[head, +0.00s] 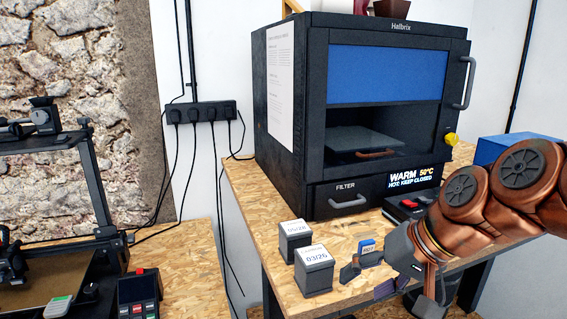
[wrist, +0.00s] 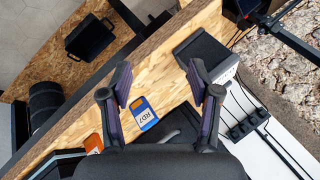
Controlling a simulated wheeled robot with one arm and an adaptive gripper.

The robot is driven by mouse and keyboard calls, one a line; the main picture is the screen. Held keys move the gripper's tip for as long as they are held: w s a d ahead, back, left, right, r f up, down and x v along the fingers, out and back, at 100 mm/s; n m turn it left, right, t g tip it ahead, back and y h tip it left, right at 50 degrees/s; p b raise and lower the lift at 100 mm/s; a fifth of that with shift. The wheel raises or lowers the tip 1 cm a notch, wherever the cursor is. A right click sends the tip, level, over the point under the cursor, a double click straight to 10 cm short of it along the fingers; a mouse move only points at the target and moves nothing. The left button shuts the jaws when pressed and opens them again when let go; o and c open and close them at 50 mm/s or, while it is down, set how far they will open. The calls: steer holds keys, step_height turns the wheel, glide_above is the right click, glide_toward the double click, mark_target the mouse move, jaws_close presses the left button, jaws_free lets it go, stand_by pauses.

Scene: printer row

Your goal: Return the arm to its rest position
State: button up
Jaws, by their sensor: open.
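My arm (head: 490,190) with copper-brown joints reaches in from the right in the head view. My gripper (head: 368,280) is at its end, low over the front part of the wooden table (head: 250,190), in front of the black printer. In the wrist view my gripper (wrist: 160,75) has its two fingers wide apart with nothing held between them. A small blue card with a white label (wrist: 145,112) shows beyond the fingers on the wooden surface. It also shows just behind the gripper in the head view (head: 367,246).
Two grey labelled boxes, "05/28" (head: 295,242) and "03/26" (head: 314,270), stand left of the gripper. The black Halbrix enclosure (head: 290,110) stands behind, its blue door panel (head: 388,75) raised over an opening. A smaller printer (head: 95,180) is at left.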

steer(key=s+d+f+n+g+h, duration=0.1)
steer(key=s+d+f+g+h, duration=0.15)
steer(key=s+f, duration=0.7)
steer(key=s+d+f+n+g+h, duration=0.1)
steer(key=s+d+f+g+h, duration=0.2)
steer(key=s+f, duration=0.6)
step_height(320, 180, down, 10)
steer(key=g+b, duration=0.1)
steer(key=b, duration=1)
steer(key=s+p+v, duration=0.2)
steer(key=p+v, duration=0.8)
steer(key=s+r+p+v, duration=0.1)
steer(key=s+p+v, duration=0.1)
steer(key=p+v, duration=0.9)
steer(key=shift+s+a+t, duration=0.35)
steer(key=shift+s+a, duration=0.2)
steer(key=shift+a, duration=0.15)
